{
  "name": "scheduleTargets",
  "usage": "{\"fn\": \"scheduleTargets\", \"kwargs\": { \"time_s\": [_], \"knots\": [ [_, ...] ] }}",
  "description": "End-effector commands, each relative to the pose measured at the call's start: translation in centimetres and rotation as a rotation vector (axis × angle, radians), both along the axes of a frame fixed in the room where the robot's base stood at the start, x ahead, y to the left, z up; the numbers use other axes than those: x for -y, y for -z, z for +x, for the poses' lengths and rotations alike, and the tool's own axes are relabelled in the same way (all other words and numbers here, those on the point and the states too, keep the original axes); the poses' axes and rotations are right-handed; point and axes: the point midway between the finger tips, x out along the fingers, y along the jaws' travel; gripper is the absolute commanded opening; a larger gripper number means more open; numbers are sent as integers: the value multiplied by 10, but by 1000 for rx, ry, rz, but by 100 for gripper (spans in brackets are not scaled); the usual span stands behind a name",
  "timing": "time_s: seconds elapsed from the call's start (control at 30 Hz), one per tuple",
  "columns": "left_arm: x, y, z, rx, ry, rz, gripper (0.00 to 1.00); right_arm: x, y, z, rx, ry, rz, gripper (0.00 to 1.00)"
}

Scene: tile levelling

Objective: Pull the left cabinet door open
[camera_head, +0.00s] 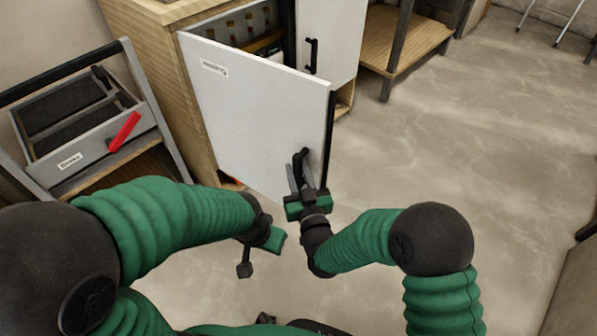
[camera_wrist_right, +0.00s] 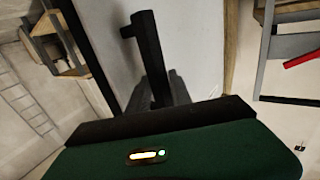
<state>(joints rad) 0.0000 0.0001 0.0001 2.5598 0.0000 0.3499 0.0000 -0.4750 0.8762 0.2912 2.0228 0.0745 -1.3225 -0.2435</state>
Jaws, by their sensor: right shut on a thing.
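The white left cabinet door (camera_head: 250,110) stands partly open, swung out from the wooden cabinet (camera_head: 165,80). Its black handle (camera_head: 301,160) is near the door's free edge. My right gripper (camera_head: 300,178) is shut on this handle. In the right wrist view the handle (camera_wrist_right: 148,50) rises between the fingers, with the door face (camera_wrist_right: 195,50) beside it. My left gripper (camera_head: 262,255) hangs below the door, apart from it; whether its jaws are open is unclear.
The white right door (camera_head: 330,40) has its own black handle (camera_head: 311,56) and looks shut. A tool cart (camera_head: 150,95) with a red-handled tool (camera_head: 124,131) stands at left. A wooden shelf (camera_head: 405,40) stands behind. The floor (camera_head: 480,150) at right is clear.

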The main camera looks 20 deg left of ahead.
Motion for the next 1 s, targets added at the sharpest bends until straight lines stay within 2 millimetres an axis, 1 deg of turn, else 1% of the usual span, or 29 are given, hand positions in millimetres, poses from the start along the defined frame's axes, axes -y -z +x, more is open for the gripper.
{"fn": "scheduleTargets", "kwargs": {
  "time_s": [0.03,0.13,0.17,0.27,0.5,0.57,0.63,0.77,1.0],
  "knots": [
    [0,0,0,0,0,0,36,-4,-2,-2,2,-10,5,0],
    [0,0,0,0,0,0,36,-4,-2,-2,2,-10,5,0],
    [0,0,0,0,0,0,36,-4,-2,-2,2,-10,5,27],
    [0,0,0,0,0,0,36,-4,-2,-2,2,-9,5,40],
    [0,0,0,0,0,0,36,-2,-2,-2,1,-4,3,40],
    [0,-2,0,0,0,0,36,0,-2,-4,1,-4,3,40],
    [0,-6,0,0,0,0,36,5,-3,-10,0,-4,2,40],
    [0,-19,0,0,0,0,36,20,-4,-35,-4,-5,-1,40],
    [0,-39,0,0,0,0,36,60,-3,-95,-5,-7,-1,40]
  ]
}}
